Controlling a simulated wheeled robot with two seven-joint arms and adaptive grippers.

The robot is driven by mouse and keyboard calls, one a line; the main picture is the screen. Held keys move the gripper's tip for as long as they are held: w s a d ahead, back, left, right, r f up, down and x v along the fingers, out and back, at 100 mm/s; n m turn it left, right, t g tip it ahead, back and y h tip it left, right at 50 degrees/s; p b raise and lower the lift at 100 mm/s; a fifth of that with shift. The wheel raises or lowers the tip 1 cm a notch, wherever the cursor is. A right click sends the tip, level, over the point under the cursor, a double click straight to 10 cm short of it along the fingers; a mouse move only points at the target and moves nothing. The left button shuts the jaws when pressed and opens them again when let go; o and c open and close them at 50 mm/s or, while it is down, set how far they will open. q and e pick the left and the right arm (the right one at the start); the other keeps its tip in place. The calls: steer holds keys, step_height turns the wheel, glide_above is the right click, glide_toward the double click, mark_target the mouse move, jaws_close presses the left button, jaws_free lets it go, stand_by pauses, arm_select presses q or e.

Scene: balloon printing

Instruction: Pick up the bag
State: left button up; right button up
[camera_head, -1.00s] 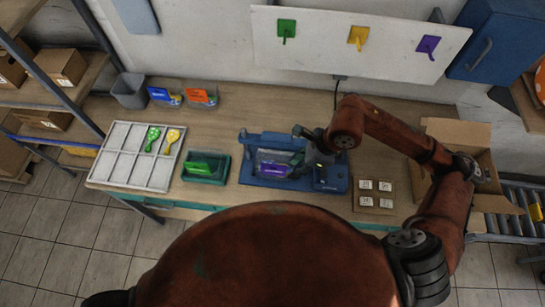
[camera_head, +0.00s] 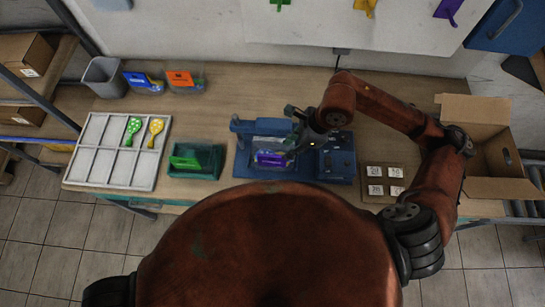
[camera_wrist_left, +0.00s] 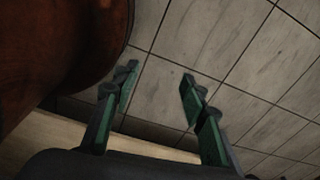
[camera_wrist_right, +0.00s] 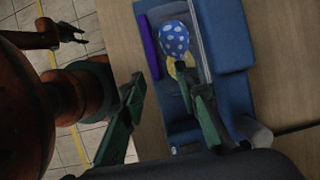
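A clear bag with a purple strip (camera_head: 270,159) sits on the blue machine (camera_head: 335,165) on the table. In the right wrist view a blue white-dotted balloon (camera_wrist_right: 174,38) shows over something yellow, beside the purple strip (camera_wrist_right: 149,48). My right gripper (camera_head: 299,142) is above the machine's right-middle part, next to the bag. Its fingers are spread in the right wrist view (camera_wrist_right: 158,82), with nothing clearly held between them. My left gripper (camera_wrist_left: 159,77) is open and empty over the floor tiles; it is hidden in the head view.
A white divided tray (camera_head: 88,160) holds a green and a yellow balloon. Right of it stands a green box (camera_head: 206,158). A grey bin (camera_head: 105,77) and two bags stand behind. A board with white labels (camera_head: 384,181) and an open cardboard box (camera_head: 482,112) are on the right.

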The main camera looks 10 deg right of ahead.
mark_target(279, 157)
steer(key=shift+x, duration=0.8)
steer(key=shift+p+x, duration=0.35)
steer(key=shift+x, duration=0.45)
steer(key=x, duration=0.2)
steer(key=s+p+x, duration=0.1)
steer(key=x, duration=0.1)
steer(key=shift+w+a+f, duration=0.1)
steer(key=shift+a+f, duration=0.05)
steer(key=shift+a, duration=0.05)
steer(key=shift+w+a+f, duration=0.1)
steer(key=shift+f, duration=0.15)
arm_select(q)
steer(key=shift+w+r, duration=0.55)
steer(key=shift+r, duration=0.15)
arm_select(e)
steer(key=shift+c, duration=0.4)
jaws_close()
